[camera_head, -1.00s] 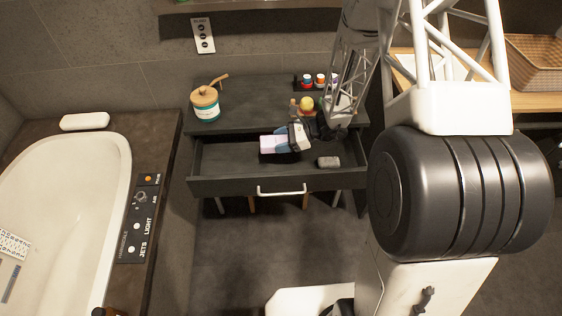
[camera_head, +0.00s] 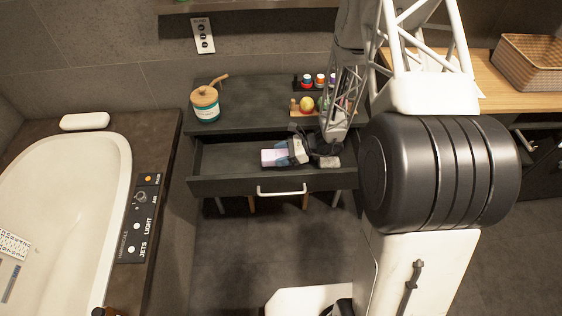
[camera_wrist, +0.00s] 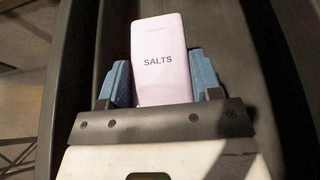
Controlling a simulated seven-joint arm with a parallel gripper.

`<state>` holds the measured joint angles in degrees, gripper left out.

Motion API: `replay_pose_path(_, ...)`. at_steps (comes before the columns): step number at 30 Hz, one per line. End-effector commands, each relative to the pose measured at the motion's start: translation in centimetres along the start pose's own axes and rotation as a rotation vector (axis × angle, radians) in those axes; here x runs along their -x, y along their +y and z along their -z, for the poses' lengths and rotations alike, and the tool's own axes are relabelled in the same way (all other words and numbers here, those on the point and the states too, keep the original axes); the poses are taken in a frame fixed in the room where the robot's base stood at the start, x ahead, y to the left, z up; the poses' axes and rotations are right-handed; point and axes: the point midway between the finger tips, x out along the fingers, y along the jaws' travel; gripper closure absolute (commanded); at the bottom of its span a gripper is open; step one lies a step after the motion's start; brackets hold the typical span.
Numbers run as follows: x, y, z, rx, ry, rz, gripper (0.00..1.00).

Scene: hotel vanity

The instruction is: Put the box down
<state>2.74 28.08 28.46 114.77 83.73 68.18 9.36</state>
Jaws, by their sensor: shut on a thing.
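The box (camera_wrist: 160,62) is pale pink and marked "SALTS". In the wrist view it lies between the two blue fingers of my gripper (camera_wrist: 160,85), which is shut on it. In the head view the box (camera_head: 272,158) sticks out to the left of my gripper (camera_head: 284,154), over the open drawer (camera_head: 225,187) of the dark vanity. The box looks low within the drawer opening. I cannot tell whether it touches the drawer floor.
A grey item (camera_head: 330,161) lies in the drawer right of my gripper. The drawer's left part is clear.

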Motion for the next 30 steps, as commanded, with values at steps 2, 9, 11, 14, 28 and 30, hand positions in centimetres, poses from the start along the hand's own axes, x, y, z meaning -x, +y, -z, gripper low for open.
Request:
replay_pose_path(2, 0.0, 0.0, 0.0, 0.000, 0.000, 0.000, 0.71)
replay_pose_path(9, -0.5, 0.0, 1.3, -0.001, 0.000, -0.001, 0.71)
replay_pose_path(11, -0.8, 0.0, 1.8, -0.001, 0.000, -0.001, 0.71)
replay_pose_path(14, -1.1, 0.0, 2.6, -0.001, 0.000, -0.001, 0.71)
replay_pose_path(28, -1.6, 0.0, 3.9, 0.001, 0.000, 0.000, 0.71)
replay_pose_path(30, -1.6, 0.0, 4.0, 0.001, 0.000, 0.000, 0.71)
